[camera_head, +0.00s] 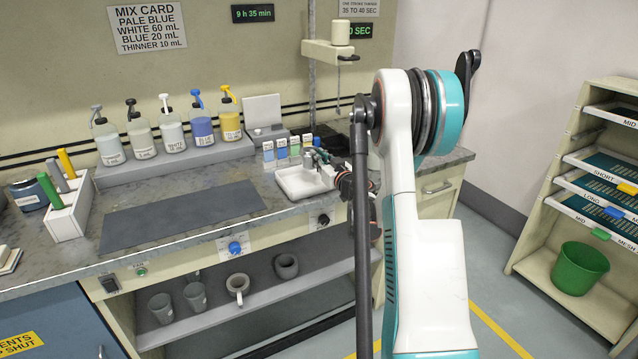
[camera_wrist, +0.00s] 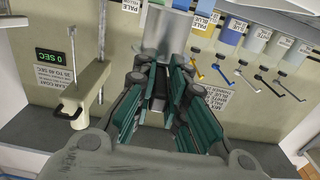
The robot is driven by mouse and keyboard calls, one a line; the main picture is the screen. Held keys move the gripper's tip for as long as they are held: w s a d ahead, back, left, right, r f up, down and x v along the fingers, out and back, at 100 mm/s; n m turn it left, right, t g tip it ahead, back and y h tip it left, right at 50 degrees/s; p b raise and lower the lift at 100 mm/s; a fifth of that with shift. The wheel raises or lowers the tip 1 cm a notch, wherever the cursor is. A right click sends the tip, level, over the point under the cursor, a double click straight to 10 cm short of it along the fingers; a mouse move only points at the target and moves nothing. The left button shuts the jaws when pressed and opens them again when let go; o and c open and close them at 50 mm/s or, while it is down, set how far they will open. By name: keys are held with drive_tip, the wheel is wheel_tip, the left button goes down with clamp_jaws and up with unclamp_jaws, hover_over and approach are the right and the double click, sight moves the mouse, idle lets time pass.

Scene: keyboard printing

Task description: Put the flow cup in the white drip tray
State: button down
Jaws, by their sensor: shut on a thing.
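The white drip tray (camera_head: 289,190) lies on the bench at its right part. My gripper (camera_head: 333,172) is low at the tray's right side in the head view. A small pale grey thing (camera_head: 327,171), probably the flow cup, shows at its fingertips, over or in the tray. I cannot tell whether it touches the tray floor. In the wrist view my gripper's teal-lined fingers (camera_wrist: 158,88) point up the picture.
Small labelled containers (camera_head: 281,149) stand just behind the tray. A stand with a beige arm (camera_head: 325,51) rises behind them. Pump bottles (camera_head: 172,130) line a raised shelf to the left. A dark mat (camera_head: 180,214) lies bare on the bench.

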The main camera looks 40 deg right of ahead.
wheel_tip(320, 180, down, 7)
drive_tip(key=shift+r+b, duration=0.2)
drive_tip(key=shift+b, duration=0.9)
drive_tip(key=shift+r, duration=0.1)
drive_tip(key=c, duration=1.6)
unclamp_jaws()
